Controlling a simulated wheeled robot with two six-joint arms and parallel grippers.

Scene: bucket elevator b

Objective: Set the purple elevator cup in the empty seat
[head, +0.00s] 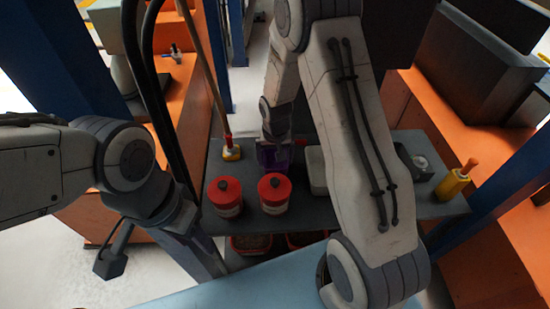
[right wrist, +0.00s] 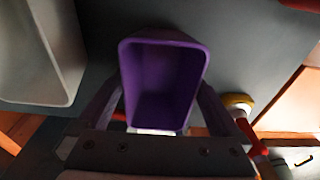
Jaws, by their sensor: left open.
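The purple elevator cup (head: 270,157) is at the tip of my right gripper (head: 273,150), over the middle back of the grey table. In the right wrist view the cup (right wrist: 163,80) shows its open, empty mouth. The fingers of my right gripper (right wrist: 160,108) lie along both its sides and are shut on it. I cannot tell whether the cup touches the table. My left gripper (head: 187,217) is open and empty at the table's left, by a blue post; its fingertips are hard to make out. I cannot make out the empty seat.
Blue posts flank the table.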

